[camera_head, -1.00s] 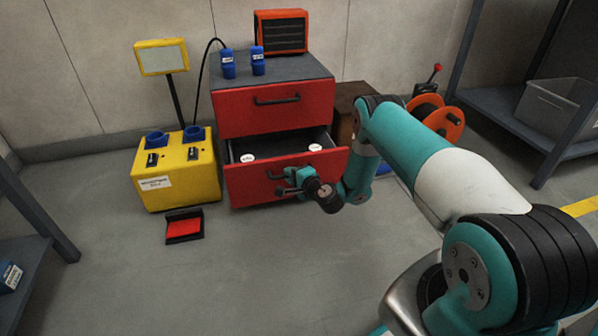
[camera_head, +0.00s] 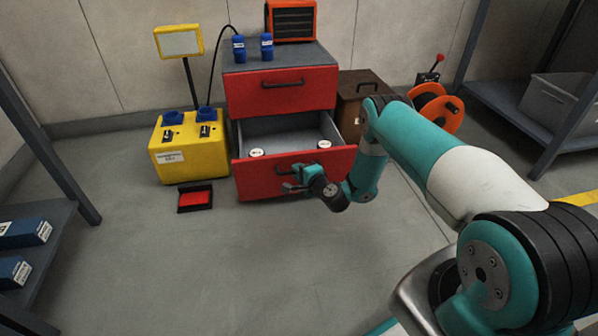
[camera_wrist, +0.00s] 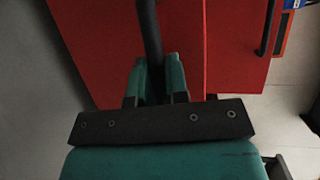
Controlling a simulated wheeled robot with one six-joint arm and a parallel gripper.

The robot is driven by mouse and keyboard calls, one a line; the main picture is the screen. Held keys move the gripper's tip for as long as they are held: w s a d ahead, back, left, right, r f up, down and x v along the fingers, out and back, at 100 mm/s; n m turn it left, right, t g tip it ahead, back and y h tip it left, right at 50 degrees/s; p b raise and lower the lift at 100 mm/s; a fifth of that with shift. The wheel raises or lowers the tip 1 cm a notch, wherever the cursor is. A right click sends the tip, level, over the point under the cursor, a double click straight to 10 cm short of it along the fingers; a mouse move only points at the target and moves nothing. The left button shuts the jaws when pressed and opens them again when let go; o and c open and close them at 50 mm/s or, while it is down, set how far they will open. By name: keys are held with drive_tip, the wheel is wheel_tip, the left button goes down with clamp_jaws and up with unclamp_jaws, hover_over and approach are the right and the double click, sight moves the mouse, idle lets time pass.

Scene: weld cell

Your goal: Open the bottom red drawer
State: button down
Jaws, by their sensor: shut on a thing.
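The bottom red drawer (camera_head: 262,179) stands pulled out of the grey-topped cabinet, its inside open to view. Two white round things (camera_head: 256,152) lie in it. My gripper (camera_head: 290,180) is at the drawer's front, shut on its dark bar handle (camera_wrist: 149,30). In the wrist view the gripper's two teal fingers (camera_wrist: 157,80) stand on either side of the handle, with the red drawer front (camera_wrist: 95,35) behind. The upper red drawer (camera_head: 255,96) is shut, with its black handle (camera_head: 282,84) free. Part of the bottom handle is hidden by my gripper.
A yellow box (camera_head: 205,157) with blue sockets stands left of the cabinet. A black and red tray (camera_head: 195,197) lies on the floor before it. A brown case (camera_head: 352,112) and orange reel (camera_head: 447,112) are to the right. The floor in front is clear.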

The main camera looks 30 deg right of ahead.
drive_tip(key=c, duration=1.1)
unclamp_jaws()
drive_tip(key=shift+c, duration=0.2)
drive_tip(key=p+v, duration=1.7)
drive_tip(key=p, duration=0.5)
drive_tip(key=shift+s, duration=0.25)
drive_tip(key=shift+a, duration=0.1)
